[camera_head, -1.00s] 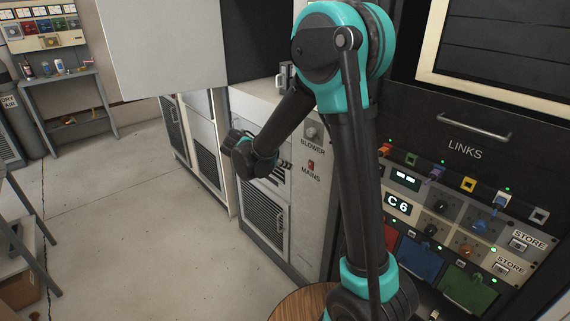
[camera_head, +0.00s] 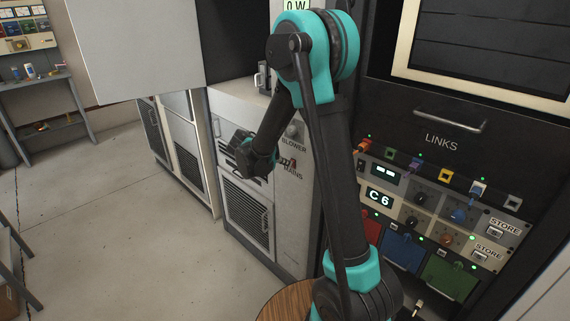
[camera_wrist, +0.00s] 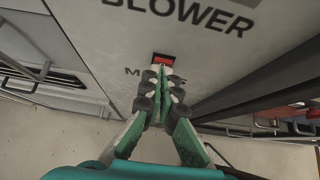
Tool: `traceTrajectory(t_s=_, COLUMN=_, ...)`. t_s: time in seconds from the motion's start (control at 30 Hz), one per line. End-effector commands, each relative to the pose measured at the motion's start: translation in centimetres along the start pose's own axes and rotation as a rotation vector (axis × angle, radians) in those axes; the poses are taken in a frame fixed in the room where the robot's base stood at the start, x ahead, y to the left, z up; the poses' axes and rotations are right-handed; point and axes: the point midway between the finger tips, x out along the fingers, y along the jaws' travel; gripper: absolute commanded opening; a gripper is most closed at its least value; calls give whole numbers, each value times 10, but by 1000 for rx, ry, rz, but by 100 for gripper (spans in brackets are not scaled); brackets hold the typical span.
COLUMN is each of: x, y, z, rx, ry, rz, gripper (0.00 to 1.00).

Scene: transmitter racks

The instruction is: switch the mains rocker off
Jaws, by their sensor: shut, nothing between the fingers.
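The mains rocker is a small red switch (camera_wrist: 165,59) on the pale cabinet front, above the partly hidden word MAINS in the wrist view.
The BLOWER knob (camera_head: 293,131) is above the rocker. A louvred cabinet door (camera_head: 247,212) with a handle lies to the left. The LINKS rack (camera_head: 440,160) with coloured plugs stands to the right. The floor (camera_head: 110,220) at left is clear.

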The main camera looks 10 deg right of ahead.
Motion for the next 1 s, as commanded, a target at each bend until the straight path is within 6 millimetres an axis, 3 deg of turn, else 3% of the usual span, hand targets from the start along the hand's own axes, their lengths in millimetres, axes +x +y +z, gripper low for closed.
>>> traceTrajectory(t_s=1.0, x=-6, y=0, z=19, rx=0, ry=3, rz=0, gripper=0)
